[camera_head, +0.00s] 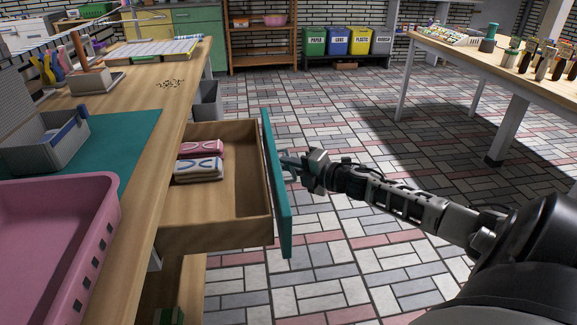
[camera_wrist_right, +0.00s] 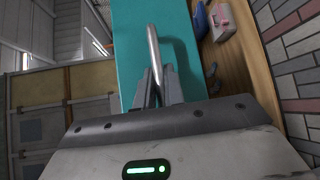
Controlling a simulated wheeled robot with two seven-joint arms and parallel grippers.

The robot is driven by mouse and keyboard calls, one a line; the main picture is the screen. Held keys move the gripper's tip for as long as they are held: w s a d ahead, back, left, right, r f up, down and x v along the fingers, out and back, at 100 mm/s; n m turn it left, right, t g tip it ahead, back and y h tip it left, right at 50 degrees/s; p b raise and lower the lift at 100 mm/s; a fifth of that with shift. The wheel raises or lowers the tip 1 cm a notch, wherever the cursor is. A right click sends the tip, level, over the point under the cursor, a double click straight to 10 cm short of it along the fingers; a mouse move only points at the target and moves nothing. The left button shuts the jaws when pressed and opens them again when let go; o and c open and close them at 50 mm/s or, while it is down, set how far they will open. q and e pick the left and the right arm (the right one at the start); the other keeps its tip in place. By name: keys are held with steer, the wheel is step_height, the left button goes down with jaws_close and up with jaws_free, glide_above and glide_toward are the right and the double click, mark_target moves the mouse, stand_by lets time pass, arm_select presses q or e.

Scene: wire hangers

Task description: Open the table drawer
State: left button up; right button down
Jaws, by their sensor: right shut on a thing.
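The table drawer (camera_head: 238,205) is wooden with a teal front panel (camera_head: 277,190) and stands pulled well out from the wooden table (camera_head: 172,135). Inside it, near the table side, lie a pink-and-white packet and a blue-and-white packet (camera_head: 198,168). My right gripper (camera_head: 288,160) is at the outer face of the teal front. In the right wrist view its fingers (camera_wrist_right: 157,90) are shut on the metal bar handle (camera_wrist_right: 153,50), with the teal front behind. In the head view the handle is mostly hidden by the fingers. My left gripper is not in view.
A pink basket (camera_head: 60,230), a grey bin (camera_head: 45,145) and a teal mat (camera_head: 125,130) are on the table. A second table (camera_head: 480,60) with bottles stands at the right; labelled recycling bins (camera_head: 350,42) stand at the back.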

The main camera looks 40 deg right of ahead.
steer(key=c, duration=1.5)
jaws_free()
